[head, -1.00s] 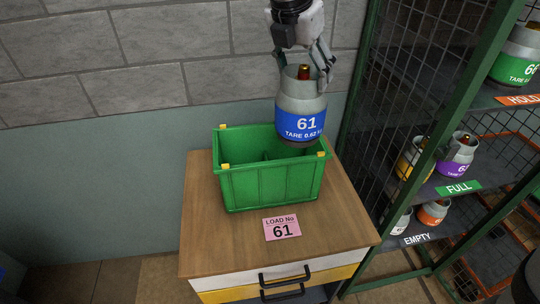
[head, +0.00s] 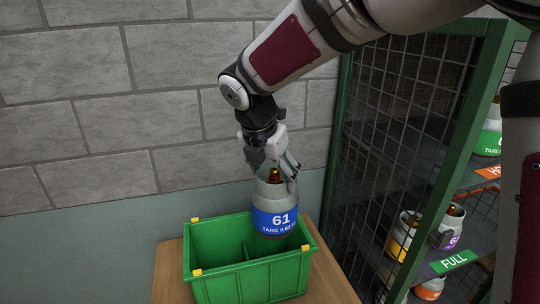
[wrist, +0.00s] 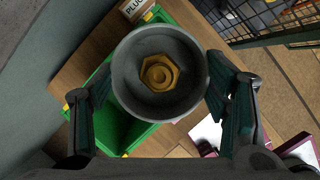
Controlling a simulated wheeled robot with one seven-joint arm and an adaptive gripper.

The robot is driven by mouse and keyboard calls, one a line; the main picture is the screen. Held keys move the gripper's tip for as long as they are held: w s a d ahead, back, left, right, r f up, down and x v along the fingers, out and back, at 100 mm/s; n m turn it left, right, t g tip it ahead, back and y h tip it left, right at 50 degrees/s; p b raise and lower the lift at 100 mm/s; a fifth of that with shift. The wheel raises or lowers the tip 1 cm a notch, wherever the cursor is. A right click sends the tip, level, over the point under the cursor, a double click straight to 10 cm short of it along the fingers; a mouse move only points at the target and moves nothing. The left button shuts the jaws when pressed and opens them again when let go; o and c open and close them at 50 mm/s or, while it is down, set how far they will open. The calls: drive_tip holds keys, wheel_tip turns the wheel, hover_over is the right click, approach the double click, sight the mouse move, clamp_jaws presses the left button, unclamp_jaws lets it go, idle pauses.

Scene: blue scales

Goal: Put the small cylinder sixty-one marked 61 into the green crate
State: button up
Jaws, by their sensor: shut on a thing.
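The small cylinder 61 (head: 273,217) is grey with a blue band reading 61 and a brass valve on top. It is upright over the right part of the green crate (head: 266,279), its lower part near rim height; I cannot tell how far inside it reaches. My gripper (head: 274,170) is shut on the cylinder's top from above. In the wrist view, the cylinder (wrist: 160,98) sits between the two fingers and hides part of the crate (wrist: 112,128). The crate has a divider and yellow corner clips.
The crate stands on a wooden cabinet top (head: 168,272) against a block wall (head: 90,110). To the right, a green-framed mesh cage (head: 398,110) holds other cylinders, including a yellow one (head: 402,236) and a purple one (head: 452,228), by a FULL sign (head: 454,261).

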sight(263, 218)
wheel_tip(263, 218, down, 21)
drive_tip(key=shift+r+p, duration=0.1)
drive_tip(key=shift+p, duration=1.05)
drive_tip(key=o, duration=1.6)
drive_tip(key=shift+o, duration=0.2)
drive_tip(key=b+v, duration=0.1)
drive_tip(key=v, duration=1.1)
drive_tip(key=shift+s, duration=0.1)
